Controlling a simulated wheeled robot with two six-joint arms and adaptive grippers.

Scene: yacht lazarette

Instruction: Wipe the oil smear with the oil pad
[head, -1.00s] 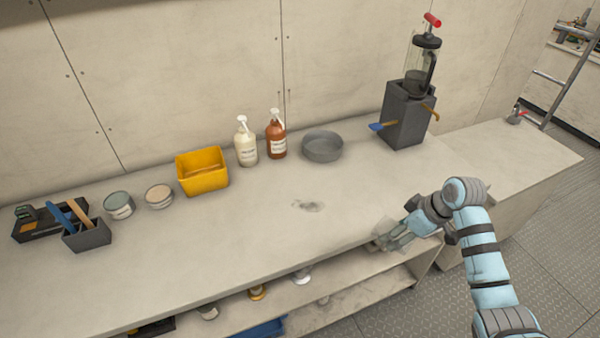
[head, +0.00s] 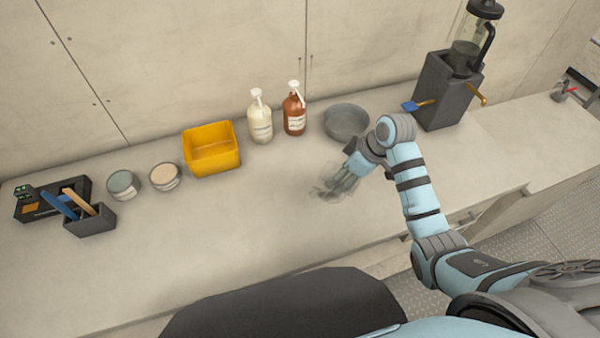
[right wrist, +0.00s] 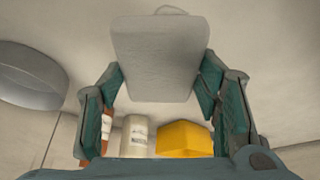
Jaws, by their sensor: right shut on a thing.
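My right gripper (head: 338,184) is low over the middle of the bench top, in front of the grey bowl. It is shut on the oil pad (right wrist: 160,58), a pale grey, roughly square pad that fills the upper middle of the right wrist view between the two fingers. In the head view, greyish marks show around the fingertips where the pad and the dark oil smear overlap; I cannot separate the two clearly. The smear is mostly hidden by the gripper and pad. Whether the pad touches the bench I cannot tell. My left gripper is out of view.
Behind stand the grey bowl (head: 346,122), a brown bottle (head: 294,115), a cream bottle (head: 260,122) and a yellow bin (head: 211,150). Two tins, a dark tool holder (head: 91,219) and a black tray are left. A dark dispenser (head: 446,92) stands right. Bench left of the gripper is clear.

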